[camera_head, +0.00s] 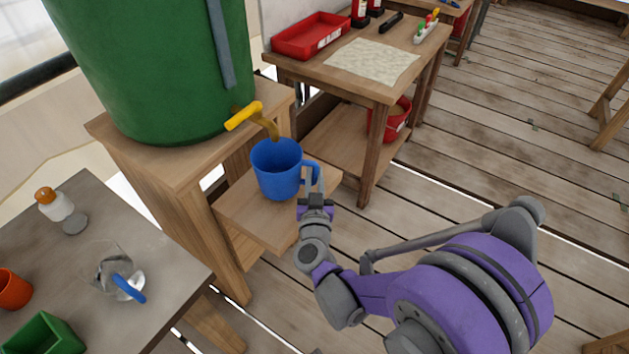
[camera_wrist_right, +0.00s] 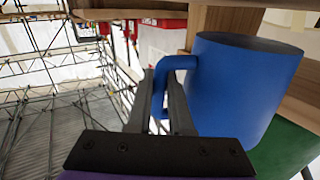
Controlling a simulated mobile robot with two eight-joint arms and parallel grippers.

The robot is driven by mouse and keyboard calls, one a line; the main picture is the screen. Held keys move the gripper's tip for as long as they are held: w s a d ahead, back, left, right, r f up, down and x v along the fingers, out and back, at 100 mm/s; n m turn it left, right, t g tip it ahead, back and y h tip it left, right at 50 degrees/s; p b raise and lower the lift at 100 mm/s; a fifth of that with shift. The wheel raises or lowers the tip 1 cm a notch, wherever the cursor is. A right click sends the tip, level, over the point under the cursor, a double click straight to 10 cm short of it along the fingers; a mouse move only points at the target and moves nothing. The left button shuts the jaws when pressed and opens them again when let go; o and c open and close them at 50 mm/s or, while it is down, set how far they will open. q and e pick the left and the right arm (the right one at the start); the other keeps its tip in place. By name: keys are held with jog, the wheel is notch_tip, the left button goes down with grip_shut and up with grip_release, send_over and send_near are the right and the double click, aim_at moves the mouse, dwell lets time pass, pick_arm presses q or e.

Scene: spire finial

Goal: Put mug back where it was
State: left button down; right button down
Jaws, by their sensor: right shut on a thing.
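The blue mug (camera_head: 277,170) is upright under the yellow-handled tap (camera_head: 252,118) of the green barrel, over a small wooden shelf (camera_head: 262,222). I cannot tell whether its base touches the shelf. My right gripper (camera_head: 313,187) is shut on the mug's handle, on the right side of the mug. In the right wrist view the mug (camera_wrist_right: 240,85) fills the right side, and the gripper's fingers (camera_wrist_right: 172,105) close around the handle. The inside of the mug is mostly dark blue, and I cannot tell what it holds. My left gripper is not in view.
The green barrel (camera_head: 150,60) stands on a wooden stand (camera_head: 180,170). A grey table (camera_head: 160,255) at lower left holds a bottle (camera_head: 62,211), a clear glass (camera_head: 112,275), an orange cup (camera_head: 12,289) and a green box (camera_head: 45,338). A workbench with a red tray (camera_head: 310,38) stands behind.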

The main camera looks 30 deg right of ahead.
jog(key=shift+w+d, duration=0.3)
jog(key=shift+w, duration=0.1)
jog(key=shift+w+d+f, duration=0.15)
jog(key=shift+w+f, duration=0.05)
jog(key=shift+f+b, duration=0.8)
jog(key=shift+f, duration=0.75)
jog(key=shift+f, duration=0.2)
jog(key=c, duration=0.8)
grip_release()
jog(key=shift+r, duration=0.1)
